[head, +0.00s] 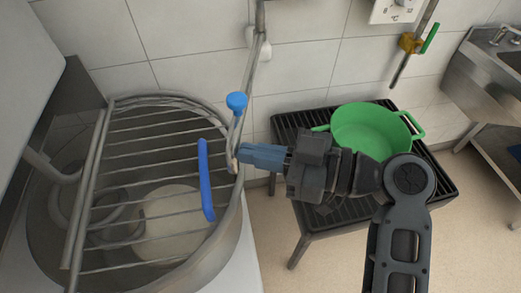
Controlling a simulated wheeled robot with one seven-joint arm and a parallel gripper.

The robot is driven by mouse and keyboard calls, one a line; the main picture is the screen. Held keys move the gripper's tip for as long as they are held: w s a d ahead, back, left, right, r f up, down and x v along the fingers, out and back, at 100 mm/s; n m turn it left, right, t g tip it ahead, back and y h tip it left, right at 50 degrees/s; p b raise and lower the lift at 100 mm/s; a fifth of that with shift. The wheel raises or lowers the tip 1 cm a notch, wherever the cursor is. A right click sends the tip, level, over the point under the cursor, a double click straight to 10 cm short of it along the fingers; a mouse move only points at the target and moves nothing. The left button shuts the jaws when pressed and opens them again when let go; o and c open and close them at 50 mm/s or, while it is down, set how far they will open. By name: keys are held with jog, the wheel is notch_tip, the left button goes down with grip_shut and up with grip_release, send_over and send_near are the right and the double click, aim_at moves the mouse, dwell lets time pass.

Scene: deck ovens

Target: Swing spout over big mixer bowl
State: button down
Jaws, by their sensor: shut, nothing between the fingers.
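The big mixer bowl (236,235) is at the left, a wide metal bowl under a wire guard (150,150). Pale contents and a curved mixing tool show through the bars. A grey spout pipe (256,58) comes down the wall behind the bowl's right side. A blue knob (237,101) sits on its lower part, close to the bowl's right rim. My gripper (238,158) is shut and empty, pointing left, with its blue-grey fingertips at the lower end of the pipe, just below the knob. Whether they touch it I cannot tell, as the fingers partly hide this spot.
A blue upright handle (206,180) stands at the guard's right side, just left of my fingertips. A green pot (368,130) stands on a black slatted stand (300,122) behind my arm. A brass valve (411,43) with a green lever is on the wall. A metal sink (485,65) is at the right.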

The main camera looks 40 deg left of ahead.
jog(key=s+a+m+t, duration=0.2)
jog(key=s+a+t, duration=0.1)
jog(key=a, duration=0.6)
jog(key=s+a+m+t+y, duration=0.1)
jog(key=s+a+m+t, duration=0.2)
jog(key=a, duration=0.6)
jog(key=shift+s+a+r+t+b, duration=0.15)
jog(key=shift+s+a+t+b, duration=0.2)
jog(key=shift+s+t, duration=0.35)
